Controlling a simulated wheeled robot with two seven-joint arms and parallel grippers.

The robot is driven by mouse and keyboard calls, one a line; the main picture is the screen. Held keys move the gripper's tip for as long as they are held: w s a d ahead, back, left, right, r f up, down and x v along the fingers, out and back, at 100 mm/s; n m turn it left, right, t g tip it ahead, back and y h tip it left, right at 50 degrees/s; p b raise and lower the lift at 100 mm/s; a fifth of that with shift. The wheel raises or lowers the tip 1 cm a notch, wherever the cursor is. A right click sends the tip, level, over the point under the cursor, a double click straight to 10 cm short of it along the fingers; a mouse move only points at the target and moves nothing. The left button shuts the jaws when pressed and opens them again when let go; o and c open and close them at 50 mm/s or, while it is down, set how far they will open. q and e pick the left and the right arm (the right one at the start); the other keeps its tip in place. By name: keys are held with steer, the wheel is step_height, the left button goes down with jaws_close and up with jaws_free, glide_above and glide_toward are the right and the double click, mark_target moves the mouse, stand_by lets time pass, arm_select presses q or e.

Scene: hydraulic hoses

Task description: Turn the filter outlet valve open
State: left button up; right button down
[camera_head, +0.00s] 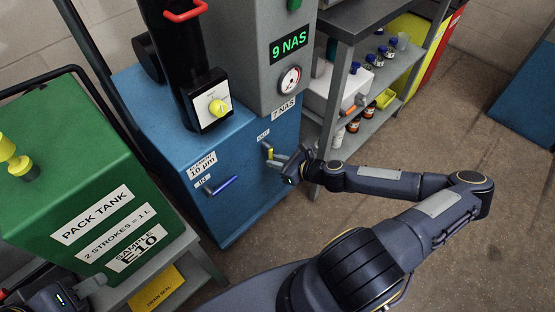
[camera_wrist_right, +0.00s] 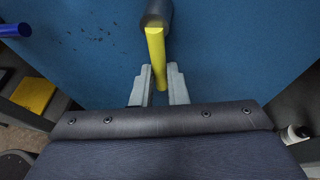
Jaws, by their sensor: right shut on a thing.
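The filter outlet valve, labelled OUT, is on the front of the blue cabinet (camera_head: 240,210) in the head view. Its yellow lever (camera_head: 269,152) hangs downward from the pivot, tilted slightly. My right gripper (camera_head: 275,161) is shut on this lever. In the right wrist view the yellow lever (camera_wrist_right: 155,48) runs from a dark round hub down between the two grey fingers (camera_wrist_right: 160,88). My left gripper (camera_head: 93,284) shows only partly at the lower left of the head view, beside the green tank; its finger opening is unclear.
A blue lever (camera_head: 222,185) marked IN sits left of the outlet valve. The green pack tank (camera_head: 85,190) stands at left on a grey stand. A shelf (camera_head: 385,100) with bottles stands at right. Open floor (camera_head: 460,150) lies beyond my right arm.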

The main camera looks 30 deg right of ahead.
steer(key=shift+f, duration=0.1)
stand_by(0.3)
steer(key=c, duration=1.4)
jaws_free()
steer(key=shift+c, duration=0.2)
steer(key=p+v, duration=0.1)
steer(key=v, duration=0.7)
steer(key=shift+a, duration=0.1)
